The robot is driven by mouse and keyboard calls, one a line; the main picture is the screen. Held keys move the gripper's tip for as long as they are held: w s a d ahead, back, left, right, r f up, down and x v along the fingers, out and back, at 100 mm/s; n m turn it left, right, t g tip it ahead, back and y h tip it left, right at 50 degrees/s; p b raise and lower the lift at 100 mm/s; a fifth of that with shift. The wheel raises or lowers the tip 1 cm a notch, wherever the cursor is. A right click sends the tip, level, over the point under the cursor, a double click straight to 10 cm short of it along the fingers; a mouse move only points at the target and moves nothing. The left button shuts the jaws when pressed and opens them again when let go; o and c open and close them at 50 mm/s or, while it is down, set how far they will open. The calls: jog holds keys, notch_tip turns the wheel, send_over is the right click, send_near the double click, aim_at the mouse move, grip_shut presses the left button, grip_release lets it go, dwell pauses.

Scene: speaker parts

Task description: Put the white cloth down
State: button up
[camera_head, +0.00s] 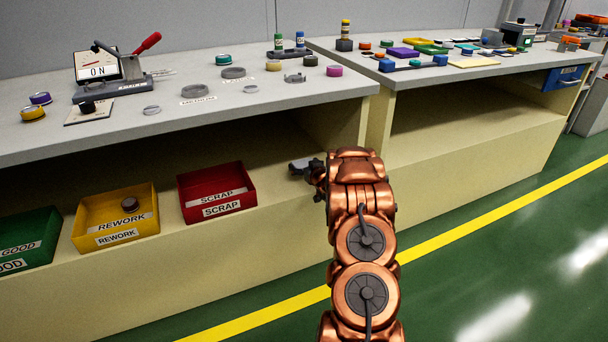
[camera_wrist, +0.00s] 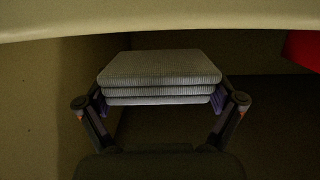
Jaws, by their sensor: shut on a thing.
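In the wrist view, a folded white cloth (camera_wrist: 160,78) shows as a neat stack of ribbed layers, greyish in the shade. My gripper (camera_wrist: 162,100) is shut on it, with one finger at its left side and one at its right. The cloth looks level. I cannot tell whether its underside touches a surface. In the head view, my gripper (camera_head: 300,167) is partly hidden by my copper arm, near the open shelf under the left bench.
A red SCRAP bin (camera_head: 217,192) stands left of my gripper, with a yellow REWORK bin (camera_head: 117,215) and a green GOOD bin (camera_head: 28,241) further left. The bench top (camera_head: 180,130) overhangs the shelf. A second bench (camera_head: 470,85) stands to the right.

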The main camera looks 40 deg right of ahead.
jog(key=shift+w+d+f+b, duration=0.15)
jog(key=shift+f+b, duration=0.8)
jog(key=shift+f, duration=0.8)
jog(key=o, duration=0.9)
jog(key=p+v, duration=0.3)
jog(key=v, duration=0.9)
